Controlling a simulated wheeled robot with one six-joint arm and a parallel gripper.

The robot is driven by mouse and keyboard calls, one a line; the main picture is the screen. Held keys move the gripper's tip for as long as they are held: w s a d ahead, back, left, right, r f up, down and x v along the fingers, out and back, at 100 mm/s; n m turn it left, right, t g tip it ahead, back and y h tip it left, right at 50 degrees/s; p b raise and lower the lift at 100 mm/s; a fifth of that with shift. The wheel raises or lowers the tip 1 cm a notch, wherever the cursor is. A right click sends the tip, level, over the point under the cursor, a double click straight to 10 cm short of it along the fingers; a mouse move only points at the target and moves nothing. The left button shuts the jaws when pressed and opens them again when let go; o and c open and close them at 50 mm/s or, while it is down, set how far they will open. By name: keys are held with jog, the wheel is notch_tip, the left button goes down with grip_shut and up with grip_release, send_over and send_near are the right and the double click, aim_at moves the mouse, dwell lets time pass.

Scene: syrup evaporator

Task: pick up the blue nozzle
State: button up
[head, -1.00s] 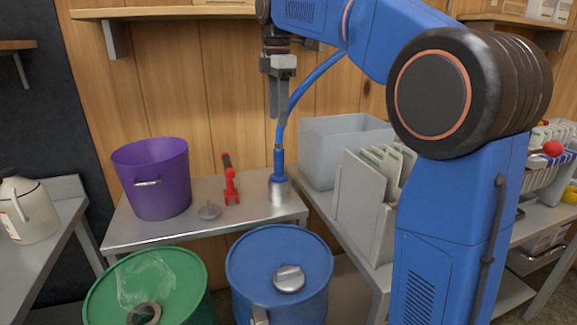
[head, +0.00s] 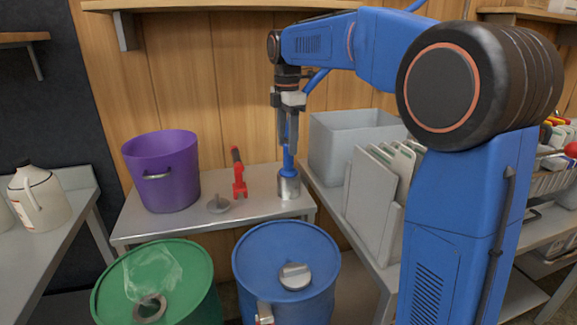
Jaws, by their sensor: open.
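The blue nozzle (head: 288,166) stands upright in a small metal cup (head: 289,188) near the right end of the metal table. A blue hose runs up from it, behind my gripper and arm. My gripper (head: 288,150) points straight down with its fingers apart. Its fingertips are at the height of the nozzle's upper part and overlap it in the picture. I cannot tell whether either finger touches it.
A grey bin (head: 340,150) and upright folders (head: 372,190) stand close on the right. Green (head: 125,270) and blue (head: 265,255) drums stand in front.

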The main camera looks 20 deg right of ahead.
aim_at(288, 158)
jog(key=shift+s+f, duration=0.15)
jog(key=shift+f, duration=2.8)
grip_shut()
